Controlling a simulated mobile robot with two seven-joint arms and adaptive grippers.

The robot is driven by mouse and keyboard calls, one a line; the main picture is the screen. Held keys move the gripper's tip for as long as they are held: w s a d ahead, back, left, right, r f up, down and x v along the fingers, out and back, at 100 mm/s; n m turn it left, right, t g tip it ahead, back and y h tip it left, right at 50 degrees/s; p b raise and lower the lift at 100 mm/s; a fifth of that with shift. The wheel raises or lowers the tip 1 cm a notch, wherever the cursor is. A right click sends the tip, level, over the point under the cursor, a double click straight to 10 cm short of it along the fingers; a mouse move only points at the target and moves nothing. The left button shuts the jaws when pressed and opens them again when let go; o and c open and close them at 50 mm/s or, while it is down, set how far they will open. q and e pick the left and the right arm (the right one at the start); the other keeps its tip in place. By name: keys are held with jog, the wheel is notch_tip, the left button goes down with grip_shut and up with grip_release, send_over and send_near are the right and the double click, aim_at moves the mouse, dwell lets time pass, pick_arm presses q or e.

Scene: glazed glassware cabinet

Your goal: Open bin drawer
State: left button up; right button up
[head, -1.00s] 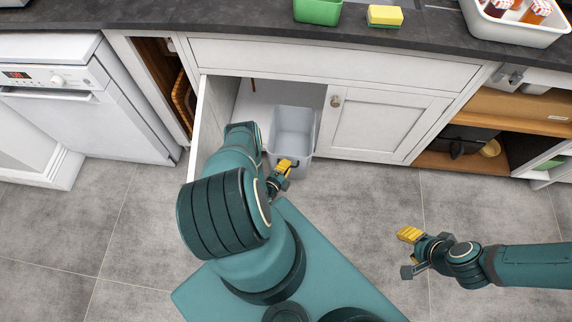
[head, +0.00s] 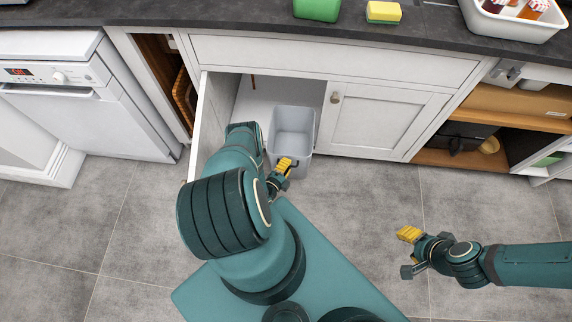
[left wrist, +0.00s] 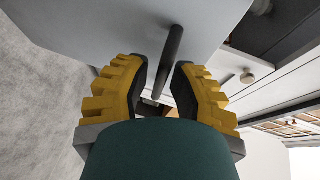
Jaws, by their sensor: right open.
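A pale grey bin (head: 293,119) stands in the open left part of the white under-counter cabinet, its front end reaching out past the cabinet front. My left gripper (head: 283,172) is at the bin's front, partly hidden by my arm. In the left wrist view, its yellow fingers (left wrist: 160,90) are apart, with a dark bar-shaped handle (left wrist: 172,48) between them in front of a smooth pale panel (left wrist: 110,28). I see gaps beside the bar, so the fingers do not look closed on it. My right gripper (head: 405,252) is open and empty over the floor.
An open white door (head: 211,115) stands to the left of the bin. A closed cabinet door (head: 378,127) is to its right. A white dishwasher (head: 85,115) is at the left and open shelves (head: 500,118) are at the right. The tiled floor (head: 365,200) between my grippers is clear.

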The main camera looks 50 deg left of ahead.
pick_arm(q)
jog(key=v, duration=1.2)
dwell(0.4)
